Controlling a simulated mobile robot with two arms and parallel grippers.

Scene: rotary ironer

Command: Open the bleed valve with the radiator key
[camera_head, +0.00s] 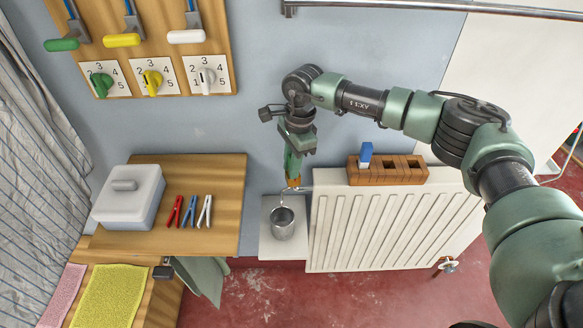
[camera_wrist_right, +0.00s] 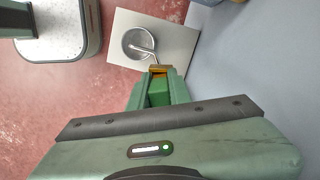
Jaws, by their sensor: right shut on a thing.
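My right gripper (camera_head: 293,178) points down at the upper left end of the white radiator (camera_head: 345,235). It is shut on the radiator key (camera_wrist_right: 158,70), whose brass-coloured end shows at the fingertips; the fingers hide much of the rest. The key end is at the bleed valve (camera_head: 304,188), but I cannot tell whether it is seated on it. A thin bent spout (camera_head: 281,198) runs from there down towards a metal cup (camera_head: 282,224). The spout and cup also show in the wrist view, just beyond the fingertips. My left gripper is not in view.
A wooden rack (camera_head: 388,180) with a blue block stands on the radiator's top. The cup stands on a white plate (camera_head: 267,249). A wooden table (camera_head: 222,205) at left carries a lidded box (camera_head: 130,198) and coloured clothespins (camera_head: 190,212). The wall is close behind the gripper.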

